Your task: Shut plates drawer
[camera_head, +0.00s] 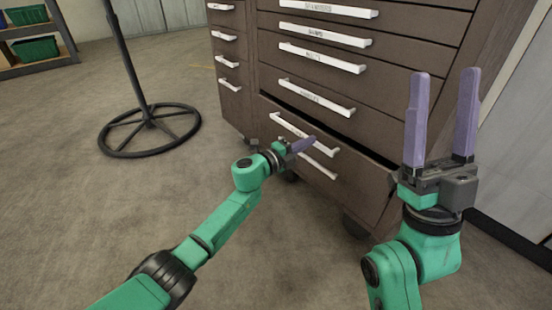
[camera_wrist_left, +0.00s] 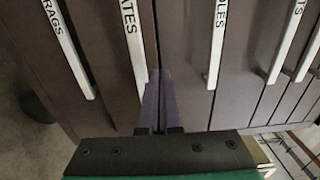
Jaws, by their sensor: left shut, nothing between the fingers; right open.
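The plates drawer is a brown, low drawer front (camera_head: 345,170) in the cabinet, with a white bar handle (camera_head: 290,124). A dark gap runs along its top edge in the head view, so it stands slightly out. In the left wrist view its handle (camera_wrist_left: 132,45) shows part of the label, "ATES". My left gripper (camera_head: 304,144) is shut and empty, close in front of the drawer by this handle. Its purple fingers also show in the left wrist view (camera_wrist_left: 160,95), beside the handle's end; I cannot tell whether they touch. My right gripper (camera_head: 443,75) is open and empty, raised at the right.
The rags handle (camera_wrist_left: 68,45) lies below the plates handle, and other closed drawers (camera_head: 330,85) are above. A black stand with a round base (camera_head: 150,130) is on the floor at left. A shelf with green bins (camera_head: 35,48) is far left. Open floor (camera_head: 130,200) lies between.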

